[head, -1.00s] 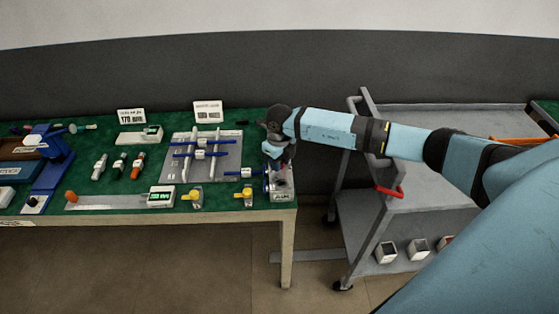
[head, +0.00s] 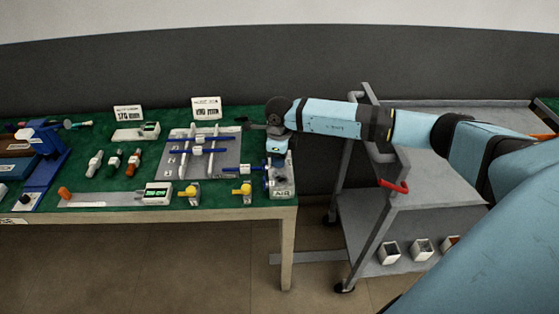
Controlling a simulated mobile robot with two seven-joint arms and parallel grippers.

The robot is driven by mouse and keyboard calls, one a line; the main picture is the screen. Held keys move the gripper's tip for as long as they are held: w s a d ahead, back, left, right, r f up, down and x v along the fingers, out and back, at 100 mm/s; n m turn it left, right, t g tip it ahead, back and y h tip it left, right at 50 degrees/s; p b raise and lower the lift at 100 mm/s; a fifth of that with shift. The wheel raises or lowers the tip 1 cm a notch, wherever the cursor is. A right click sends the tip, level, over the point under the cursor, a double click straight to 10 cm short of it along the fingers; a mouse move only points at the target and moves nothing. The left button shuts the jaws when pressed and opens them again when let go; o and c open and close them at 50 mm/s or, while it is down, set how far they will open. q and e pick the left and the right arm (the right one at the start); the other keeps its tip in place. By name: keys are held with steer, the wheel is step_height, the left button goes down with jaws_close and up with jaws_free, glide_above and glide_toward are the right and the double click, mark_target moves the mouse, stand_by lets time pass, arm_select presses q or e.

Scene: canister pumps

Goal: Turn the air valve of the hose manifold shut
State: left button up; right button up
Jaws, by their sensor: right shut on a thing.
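The hose manifold (head: 284,188) is a small grey block with a label reading AIR, at the right front end of the green-topped table. My right gripper (head: 277,158) points down over its back part, and my arm comes in from the right. It is shut on the air valve; the wrist and jaws hide most of the valve and its handle. A dark blue part shows at the manifold's left side. My left gripper is not in view.
Left of the manifold are two yellow-knobbed pieces (head: 243,188) and a grey board (head: 228,172) with blue and white rods. Sample pieces, gauges and sign cards stand further left. A grey cart (head: 400,225) with a red handle stands right of the table.

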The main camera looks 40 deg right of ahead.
steer(key=shift+f+n+b, duration=0.1)
steer(key=shift+n+b, duration=0.45)
steer(key=shift+n, duration=0.35)
steer(key=n+b, duration=0.1)
steer(key=n, duration=0.1)
steer(key=shift+n+b, duration=0.3)
steer(key=shift+n, duration=0.1)
steer(key=n+b, duration=0.1)
steer(key=n, duration=0.1)
steer(key=shift+n, duration=0.4)
steer(key=shift+n+b, duration=0.9)
steer(key=shift+n, duration=0.2)
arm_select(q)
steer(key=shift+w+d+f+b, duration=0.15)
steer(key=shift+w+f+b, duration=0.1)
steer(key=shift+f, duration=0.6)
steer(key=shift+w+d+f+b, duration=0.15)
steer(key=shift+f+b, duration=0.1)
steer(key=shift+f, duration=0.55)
arm_select(e)
steer(key=shift+n, duration=1.2)
steer(key=o, duration=0.9)
